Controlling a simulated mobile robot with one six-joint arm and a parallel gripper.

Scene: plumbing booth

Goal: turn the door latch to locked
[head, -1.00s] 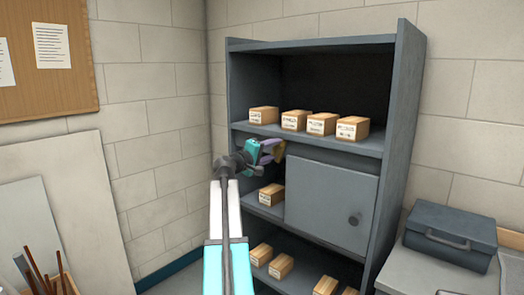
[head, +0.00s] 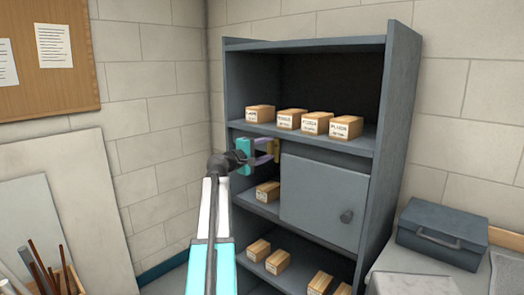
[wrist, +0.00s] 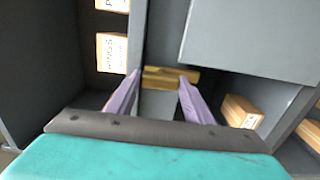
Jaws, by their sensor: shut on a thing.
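The door latch is a brass-coloured bar (head: 276,150) by the upper left corner of the grey cabinet door (head: 322,204). It stands about upright in the head view, just left of the door's edge. In the wrist view the bar (wrist: 171,77) lies across the shelf's front edge, and one end passes the right finger. My gripper (head: 268,149) has its purple fingers on either side of the bar and is shut on it. In the wrist view the gripper (wrist: 160,80) shows the same hold.
Wooden boxes (head: 317,122) with labels stand on the shelf above. One box (head: 267,191) sits in the opening left of the door, and several lie below. A grey toolbox (head: 442,232) is on the bench at right.

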